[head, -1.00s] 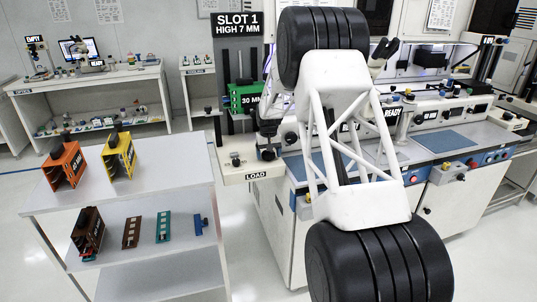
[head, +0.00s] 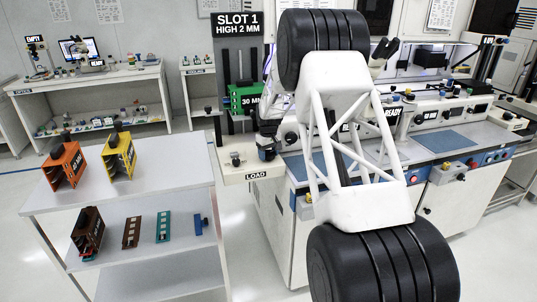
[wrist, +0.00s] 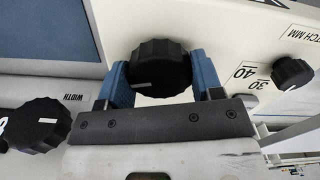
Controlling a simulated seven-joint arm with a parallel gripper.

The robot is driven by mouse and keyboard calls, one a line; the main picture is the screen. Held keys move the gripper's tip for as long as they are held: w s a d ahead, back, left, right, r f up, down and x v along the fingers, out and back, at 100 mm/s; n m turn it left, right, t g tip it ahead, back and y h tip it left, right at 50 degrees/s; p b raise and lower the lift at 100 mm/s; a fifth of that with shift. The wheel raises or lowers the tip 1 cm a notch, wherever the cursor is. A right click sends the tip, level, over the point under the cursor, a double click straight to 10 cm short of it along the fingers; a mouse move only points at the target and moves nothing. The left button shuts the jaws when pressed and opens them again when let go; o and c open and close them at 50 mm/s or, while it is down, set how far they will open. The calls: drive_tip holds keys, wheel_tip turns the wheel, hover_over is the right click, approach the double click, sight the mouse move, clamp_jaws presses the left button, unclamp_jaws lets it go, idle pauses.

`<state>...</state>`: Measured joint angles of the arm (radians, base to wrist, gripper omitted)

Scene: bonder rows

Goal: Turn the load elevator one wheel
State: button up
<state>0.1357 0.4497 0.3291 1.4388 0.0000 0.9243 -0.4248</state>
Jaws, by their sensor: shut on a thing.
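The black ribbed wheel (wrist: 160,68) with a white mark on its rim sits between the blue fingers of my gripper (wrist: 162,80) in the wrist view. The gripper is shut on it, one finger on each side. In the head view my gripper (head: 267,152) is at the machine's left side, by the LOAD station; my arm hides much there and I cannot make out the wheel. The elevator's sign (head: 236,23) reads SLOT 1, HIGH 2 MM. Below it a green magazine (head: 243,98) marked 30 MM sits on the load elevator.
Close to the gripper are a WIDTH knob (wrist: 38,125) and a smaller pitch knob (wrist: 292,73) with a 30/40 scale. A cart (head: 95,200) at left holds an orange magazine (head: 66,166), a yellow magazine (head: 119,157) and a brown magazine (head: 88,230).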

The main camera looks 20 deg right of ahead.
sight(268, 152)
drive_tip(key=shift+n, duration=0.8)
drive_tip(key=o, duration=0.9)
drive_tip(key=shift+o, duration=0.2)
drive_tip(key=shift+r, duration=0.1)
drive_tip(key=shift+r, duration=3.85)
